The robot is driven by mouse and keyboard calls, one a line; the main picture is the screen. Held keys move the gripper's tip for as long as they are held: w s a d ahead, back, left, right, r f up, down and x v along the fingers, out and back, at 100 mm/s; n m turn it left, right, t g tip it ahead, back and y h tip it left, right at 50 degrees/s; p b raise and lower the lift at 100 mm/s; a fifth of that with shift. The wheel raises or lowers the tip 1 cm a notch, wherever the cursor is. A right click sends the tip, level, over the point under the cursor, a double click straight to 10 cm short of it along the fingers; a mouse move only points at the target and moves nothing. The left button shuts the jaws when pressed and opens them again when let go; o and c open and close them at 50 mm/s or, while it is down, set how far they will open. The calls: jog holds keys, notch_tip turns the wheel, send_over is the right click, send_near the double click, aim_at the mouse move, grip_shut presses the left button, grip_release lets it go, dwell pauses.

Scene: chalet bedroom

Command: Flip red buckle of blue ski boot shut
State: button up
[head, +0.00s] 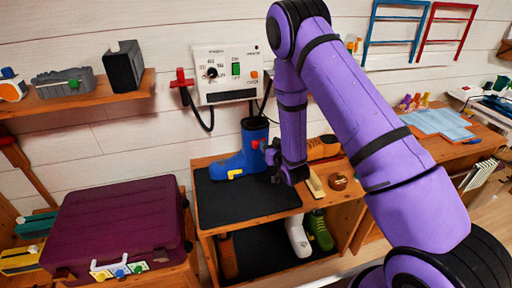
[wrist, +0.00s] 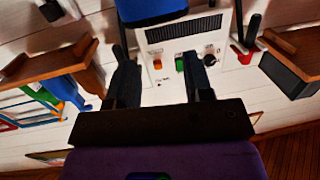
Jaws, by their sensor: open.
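The blue ski boot (head: 232,165) stands on the black mat at the back of the wooden bench, its toe to the left. A yellow buckle (head: 236,173) sits low on it. The red buckle (head: 256,144) shows as a small red spot at the boot's right edge. My gripper (head: 268,153) is beside it, right of the boot; contact cannot be told. In the wrist view my gripper (wrist: 158,62) is open with nothing between its dark fingers. Part of the blue boot (wrist: 150,9) shows at the top edge there; the red buckle is not visible.
A control box (head: 226,72) with hanging cables is on the wall behind the boot. A purple case (head: 115,220) stands left. The mat's front (head: 245,205) is clear.

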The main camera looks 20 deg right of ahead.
jog(key=t+y, duration=0.1)
send_near(255, 145)
jog(key=shift+n, duration=0.3)
jog(key=w, duration=0.6)
jog(key=w+a, duration=0.1)
jog(key=w, duration=0.2)
jog(key=shift+w, duration=0.2)
jog(key=shift+c, duration=0.5)
grip_shut()
jog(key=shift+w+a+m+h, duration=0.2)
jog(key=shift+m+h, duration=0.35)
jog(key=shift+h, duration=0.3)
jog(key=shift+w+a+m+h, duration=0.15)
jog(key=shift+w+m+h, duration=0.1)
jog(key=shift+m+h, duration=0.45)
jog(key=shift+o, duration=0.5)
grip_release()
